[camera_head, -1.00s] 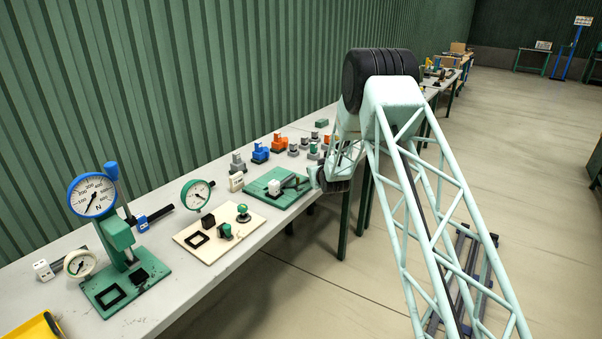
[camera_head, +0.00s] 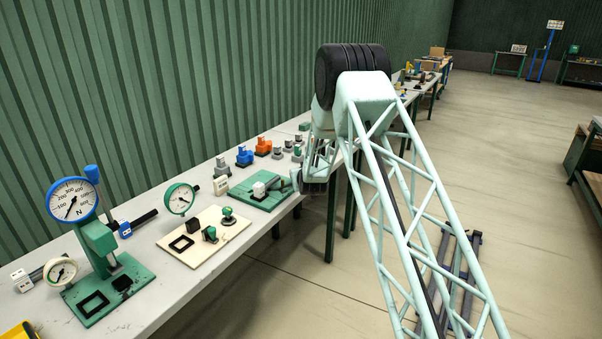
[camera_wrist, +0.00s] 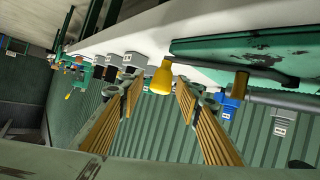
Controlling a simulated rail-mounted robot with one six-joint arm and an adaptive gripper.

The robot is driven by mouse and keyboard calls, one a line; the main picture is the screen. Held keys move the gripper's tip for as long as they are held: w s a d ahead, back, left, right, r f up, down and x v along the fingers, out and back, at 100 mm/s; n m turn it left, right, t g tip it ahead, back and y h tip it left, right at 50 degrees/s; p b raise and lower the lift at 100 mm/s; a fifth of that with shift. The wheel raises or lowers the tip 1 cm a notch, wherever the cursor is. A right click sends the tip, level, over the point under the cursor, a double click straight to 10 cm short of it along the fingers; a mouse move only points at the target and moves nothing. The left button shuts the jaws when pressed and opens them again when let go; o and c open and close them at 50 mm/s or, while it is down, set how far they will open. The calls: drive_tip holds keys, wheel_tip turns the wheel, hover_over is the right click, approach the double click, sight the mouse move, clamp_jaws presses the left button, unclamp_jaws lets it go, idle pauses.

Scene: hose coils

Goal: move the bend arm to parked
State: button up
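The bend arm is a dark lever (camera_wrist: 236,68) with a yellow knob (camera_wrist: 161,77) on its end; it reaches over a green base plate (camera_wrist: 190,46) in the wrist view. In the head view the green base plate (camera_head: 250,202) lies on the bench with a white block (camera_head: 259,189) on it, and the knob is hidden by my gripper. My gripper (camera_wrist: 158,88) is open, with its two ribbed fingers apart and the yellow knob showing between the fingertips. I cannot tell whether a finger touches it. In the head view my gripper (camera_head: 310,180) is at the plate's right end.
Blue (camera_head: 244,156) and orange (camera_head: 263,147) fittings and several grey ones stand behind the plate. A cream board (camera_head: 190,252) and a blue-rimmed gauge press (camera_head: 72,199) stand nearer on the bench. The green wall is close behind; open floor (camera_head: 400,200) lies to the right.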

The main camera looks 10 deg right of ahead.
drive_tip(key=shift+s, duration=0.1)
idle(0.3)
drive_tip(key=v, duration=1.1)
drive_tip(key=shift+s+r, duration=0.2)
drive_tip(key=shift+s, duration=0.15)
drive_tip(key=shift+r, duration=0.1)
idle(0.5)
drive_tip(key=s+r+g, duration=0.2)
drive_tip(key=s+r, duration=1)
drive_tip(key=s, duration=0.2)
drive_tip(key=s+r+g, duration=0.3)
drive_tip(key=s+r, duration=0.9)
drive_tip(key=s, duration=0.3)
drive_tip(key=s+d+r+g, duration=0.1)
drive_tip(key=s+g, duration=0.1)
drive_tip(key=s, duration=2.3)
drive_tip(key=s+d+r+m+g, duration=0.1)
drive_tip(key=s+r+g, duration=0.1)
drive_tip(key=s, duration=2.2)
drive_tip(key=shift+s+d+r+g, duration=0.25)
drive_tip(key=shift+s+d+g, duration=0.05)
drive_tip(key=shift+s, duration=0.05)
